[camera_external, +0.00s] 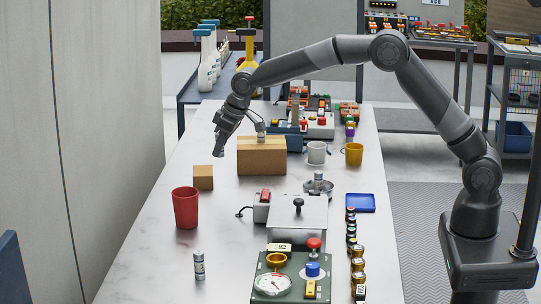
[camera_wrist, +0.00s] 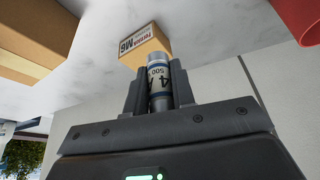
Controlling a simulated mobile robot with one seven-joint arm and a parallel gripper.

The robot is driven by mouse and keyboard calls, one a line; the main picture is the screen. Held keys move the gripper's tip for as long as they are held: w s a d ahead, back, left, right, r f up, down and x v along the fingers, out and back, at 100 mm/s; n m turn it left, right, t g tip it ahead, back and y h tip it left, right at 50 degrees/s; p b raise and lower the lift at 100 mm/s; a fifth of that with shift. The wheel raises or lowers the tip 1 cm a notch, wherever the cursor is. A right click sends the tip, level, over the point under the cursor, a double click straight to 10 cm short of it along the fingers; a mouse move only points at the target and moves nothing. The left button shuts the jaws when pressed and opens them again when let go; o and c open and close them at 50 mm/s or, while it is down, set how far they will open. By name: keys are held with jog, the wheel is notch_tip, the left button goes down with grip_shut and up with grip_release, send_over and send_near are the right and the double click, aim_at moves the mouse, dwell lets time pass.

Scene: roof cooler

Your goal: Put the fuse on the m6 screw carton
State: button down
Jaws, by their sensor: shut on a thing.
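The fuse (camera_wrist: 159,85) is a silver cylinder with a white and blue label. In the wrist view it sits between the two fingers of my gripper (camera_wrist: 157,92), which are shut on it. In the external view my gripper (camera_external: 219,150) is above the table, a little above and behind the small carton; the held fuse is not clear there. The m6 screw carton (camera_external: 203,178) is a small brown box on the table. Contact cannot be told.
A larger brown carton (camera_external: 262,160) stands just right of the small one. A red cup (camera_external: 185,208) is in front. Another silver cylinder (camera_external: 199,265) stands near the front. A metal box (camera_external: 298,216) and gauge panel (camera_external: 291,287) occupy the front right. The left table strip is clear.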

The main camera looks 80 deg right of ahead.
jog(key=s+d+r+n+y, duration=0.15)
jog(key=d+r+n, duration=0.3)
jog(key=d, duration=0.85)
send_over(198, 171)
jog(key=s, duration=0.2)
jog(key=shift+m, duration=0.35)
jog(key=f, duration=0.6)
jog(key=shift+w+d+f, duration=0.25)
jog(key=shift+d+f, duration=0.05)
jog(key=shift+f, duration=2)
jog(key=shift+f, duration=0.1)
jog(key=c, duration=1.2)
grip_release()
